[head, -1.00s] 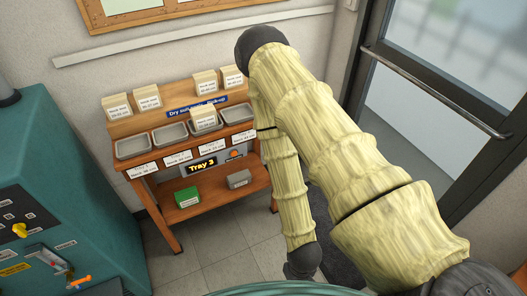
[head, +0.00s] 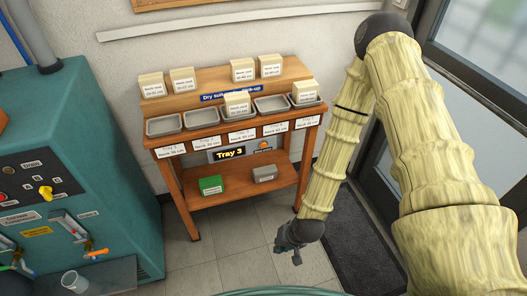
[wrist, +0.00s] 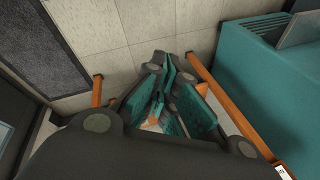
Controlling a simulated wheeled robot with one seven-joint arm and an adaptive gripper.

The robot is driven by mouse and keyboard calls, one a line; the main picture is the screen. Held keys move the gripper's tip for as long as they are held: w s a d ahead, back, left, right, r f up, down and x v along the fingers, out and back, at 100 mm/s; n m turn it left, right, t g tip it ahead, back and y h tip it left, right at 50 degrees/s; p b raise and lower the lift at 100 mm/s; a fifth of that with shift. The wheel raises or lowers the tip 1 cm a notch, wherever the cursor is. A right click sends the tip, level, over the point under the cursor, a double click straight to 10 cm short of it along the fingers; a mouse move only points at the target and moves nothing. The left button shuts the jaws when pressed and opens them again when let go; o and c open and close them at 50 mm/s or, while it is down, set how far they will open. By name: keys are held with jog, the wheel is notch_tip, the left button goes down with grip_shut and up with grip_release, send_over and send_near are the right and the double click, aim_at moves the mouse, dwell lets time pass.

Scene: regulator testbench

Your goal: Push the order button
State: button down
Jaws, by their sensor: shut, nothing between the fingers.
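An orange, button-like dome (head: 264,144) sits beside the black "Tray 3" display (head: 229,153) on the front panel of the wooden bench. The label below it is too small to read, so I cannot tell for sure that it is the order button. My gripper (head: 288,254) hangs in front of the bench at its right side, lower than the panel and apart from the dome. In the wrist view my gripper (wrist: 165,72) is shut and empty, its fingers pointing towards the bench legs and floor. The fingers hide part of what lies beyond.
Several metal trays (head: 181,121) and small cartons (head: 243,69) stand on the bench. A green box (head: 211,185) and grey box (head: 265,173) lie on its lower shelf. A teal machine (head: 110,150) stands left, a door (head: 480,95) right. Tiled floor (head: 225,243) before the bench is clear.

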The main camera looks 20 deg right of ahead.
aim_at(263, 145)
jog(key=w+d+r+m+t+b, duration=0.1)
jog(key=w+r+m+t+b, duration=0.1)
jog(key=w, duration=0.6)
jog(key=w+d+r+m+t+y+b, duration=0.1)
jog(key=w+d+r+m+t+b, duration=0.1)
jog(key=w, duration=0.7)
jog(key=w+d+r+m+t+b, duration=0.1)
jog(key=w+d+r+m+b, duration=0.1)
jog(key=w, duration=0.7)
jog(key=shift+r+t, duration=0.4)
jog(key=shift+r, duration=0.5)
jog(key=shift+w, duration=0.15)
jog(key=w+b, duration=0.1)
jog(key=w, duration=0.7)
jog(key=shift+w+a, duration=0.15)
jog(key=shift+w, duration=0.2)
jog(key=shift+w+b, duration=0.5)
jog(key=shift+w, duration=0.35)
jog(key=shift+s, duration=0.9)
